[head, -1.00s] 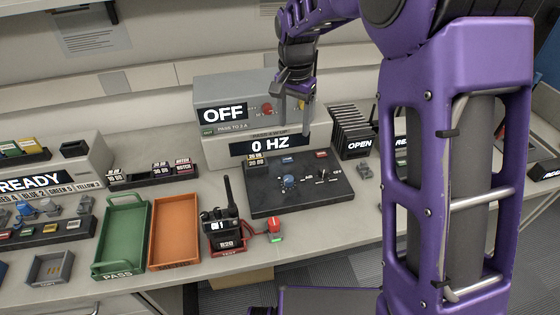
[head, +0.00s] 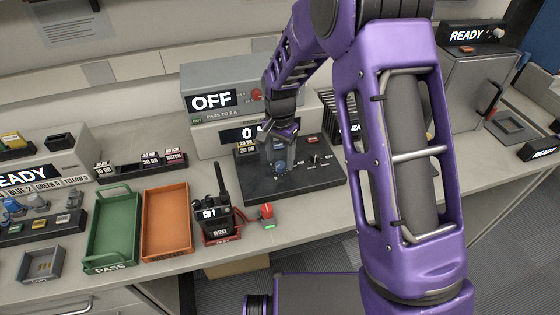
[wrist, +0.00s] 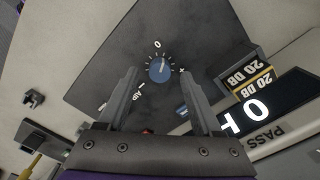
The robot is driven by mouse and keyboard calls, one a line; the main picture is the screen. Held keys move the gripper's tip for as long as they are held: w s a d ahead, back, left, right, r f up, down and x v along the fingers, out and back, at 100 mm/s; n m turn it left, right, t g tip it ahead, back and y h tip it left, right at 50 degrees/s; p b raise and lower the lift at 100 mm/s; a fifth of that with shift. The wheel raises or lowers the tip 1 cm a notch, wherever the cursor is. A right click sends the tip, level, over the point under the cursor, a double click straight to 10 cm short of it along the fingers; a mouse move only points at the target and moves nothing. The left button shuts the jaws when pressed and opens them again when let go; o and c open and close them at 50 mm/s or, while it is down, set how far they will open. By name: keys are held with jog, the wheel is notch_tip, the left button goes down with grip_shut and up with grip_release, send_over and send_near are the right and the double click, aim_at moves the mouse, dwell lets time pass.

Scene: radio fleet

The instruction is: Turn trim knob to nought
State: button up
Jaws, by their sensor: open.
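The trim knob is a round blue knob (wrist: 160,70) on a dark panel (wrist: 110,60), with a white 0 mark, a + and a − printed around it in the wrist view. Its white pointer line looks close to the 0 side, but the exact setting is hard to read. In the head view the knob (head: 281,174) is partly hidden behind my fingers. My gripper (head: 278,160) is open above the panel, pointing down. In the wrist view its two fingers (wrist: 160,85) stand apart, one to each side of the knob, and no contact shows.
A display box (head: 222,136) stands behind the panel, partly covered by my arm, under a box reading OFF (head: 243,88). Small 20 DB blocks (wrist: 240,75) sit beside the knob.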

jog(key=shift+f, duration=0.85)
grip_shut()
